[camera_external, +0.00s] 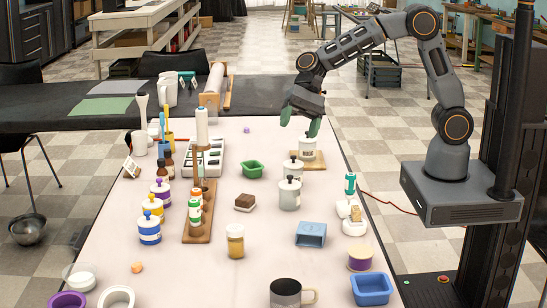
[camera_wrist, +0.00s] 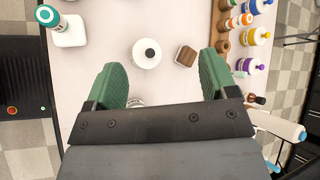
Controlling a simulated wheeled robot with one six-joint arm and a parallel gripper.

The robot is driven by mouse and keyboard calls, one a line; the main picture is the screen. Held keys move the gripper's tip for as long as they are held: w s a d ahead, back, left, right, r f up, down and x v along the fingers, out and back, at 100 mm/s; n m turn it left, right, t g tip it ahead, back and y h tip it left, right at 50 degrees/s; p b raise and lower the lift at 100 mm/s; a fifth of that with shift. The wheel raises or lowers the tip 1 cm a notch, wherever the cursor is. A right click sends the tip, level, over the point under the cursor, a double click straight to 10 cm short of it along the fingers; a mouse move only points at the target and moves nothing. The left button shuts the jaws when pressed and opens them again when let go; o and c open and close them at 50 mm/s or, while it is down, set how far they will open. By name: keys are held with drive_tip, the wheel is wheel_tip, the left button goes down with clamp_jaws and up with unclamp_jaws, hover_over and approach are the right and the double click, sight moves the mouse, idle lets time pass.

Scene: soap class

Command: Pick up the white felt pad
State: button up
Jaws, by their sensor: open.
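No separate white pad stands out clearly. A brown block (camera_external: 245,201) in the middle of the table has a thin white layer (camera_external: 243,209) under it, which may be the felt pad. The block also shows in the wrist view (camera_wrist: 185,56), with a pale edge on one side. My gripper (camera_external: 300,120) is open and empty, high above the table's far right part, over a white lidded jar (camera_external: 307,153). In the wrist view its green fingers (camera_wrist: 162,78) are spread wide, with a jar partly hidden behind the gripper body.
Two lidded jars (camera_external: 289,193) stand right of the block. A wooden rack (camera_external: 198,238) with bottles is to the left. A blue box (camera_external: 311,234) sits at front right. Bare table surrounds the block.

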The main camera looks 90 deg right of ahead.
sight(247, 195)
drive_tip(key=w+f+m+t+y+b, duration=0.1)
drive_tip(key=w+f+m, duration=0.2)
drive_tip(key=f, duration=0.3)
drive_tip(key=w+f+m+t+y+b, duration=0.1)
drive_tip(key=w+f+m, duration=0.2)
drive_tip(key=w+f, duration=0.2)
drive_tip(key=w+d+f+m+t+y+b, duration=0.1)
drive_tip(key=w+f+m, duration=0.2)
drive_tip(key=f, duration=0.3)
drive_tip(key=shift+w+f+y, duration=0.3)
drive_tip(key=shift+w+f, duration=0.1)
drive_tip(key=shift+w, duration=0.4)
drive_tip(key=shift+x, duration=2.55)
drive_tip(key=c, duration=1)
